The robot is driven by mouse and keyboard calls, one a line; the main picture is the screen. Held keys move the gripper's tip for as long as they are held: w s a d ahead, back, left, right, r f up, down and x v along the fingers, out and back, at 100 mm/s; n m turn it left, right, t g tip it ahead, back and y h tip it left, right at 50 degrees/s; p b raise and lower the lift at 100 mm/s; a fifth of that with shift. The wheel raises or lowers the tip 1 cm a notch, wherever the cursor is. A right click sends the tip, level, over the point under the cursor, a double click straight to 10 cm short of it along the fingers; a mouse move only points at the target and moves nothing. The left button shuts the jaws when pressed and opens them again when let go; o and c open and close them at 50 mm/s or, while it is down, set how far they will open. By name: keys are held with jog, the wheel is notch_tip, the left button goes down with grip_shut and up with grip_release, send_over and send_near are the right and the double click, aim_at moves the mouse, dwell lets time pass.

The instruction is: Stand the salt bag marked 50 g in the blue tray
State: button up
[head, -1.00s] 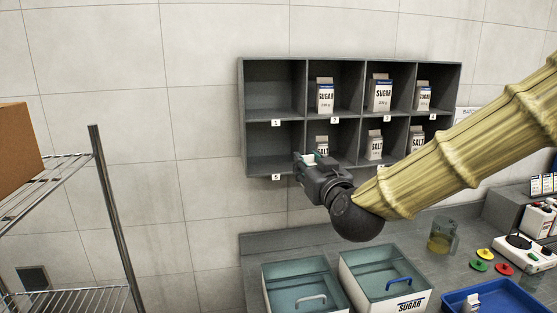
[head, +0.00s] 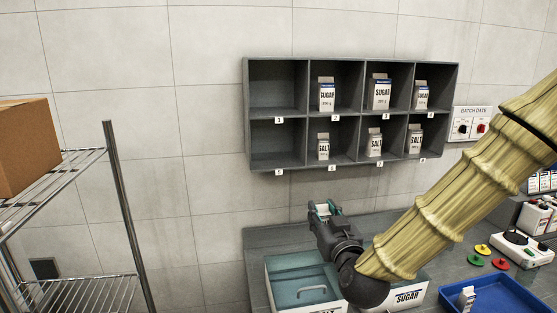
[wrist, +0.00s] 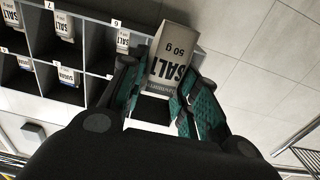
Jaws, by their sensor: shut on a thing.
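The salt bag marked 50 g (wrist: 172,58) is between the fingers of my gripper (wrist: 160,92) in the wrist view, its print upside down in that picture. In the head view my gripper (head: 324,211) is shut on it below the shelf, above the counter; only a small pale part of the bag shows there. The blue tray (head: 512,306) lies on the counter at the lower right, cut by the picture's edge. A small white carton (head: 467,298) stands in it near the left side.
A grey wall shelf (head: 246,115) holds sugar and salt bags; compartments 1 and 5 are empty. Lidded bins (head: 303,290), one marked SUGAR (head: 408,297), stand below my arm. Coloured discs (head: 475,261) and a white scale (head: 515,252) are behind the tray. A wire rack (head: 125,215) stands left.

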jog(key=s+d+f+h, duration=0.1)
jog(key=d+f, duration=0.1)
jog(key=f, duration=0.8)
jog(key=s+d+f+m+h, duration=0.1)
jog(key=s+d+f, duration=0.1)
jog(key=f, duration=0.8)
jog(key=s+d+f+m+h, duration=0.1)
jog(key=d+f, duration=0.2)
jog(key=f, duration=0.7)
jog(key=shift+s+d+f, duration=0.15)
jog(key=shift+s+f, duration=0.1)
jog(key=shift+s, duration=0.15)
jog(key=shift+s+a+f, duration=0.1)
jog(key=shift+a+f, duration=0.15)
jog(key=shift+r, duration=0.1)
jog(key=shift+d+r, duration=0.25)
jog(key=shift+r, duration=0.05)
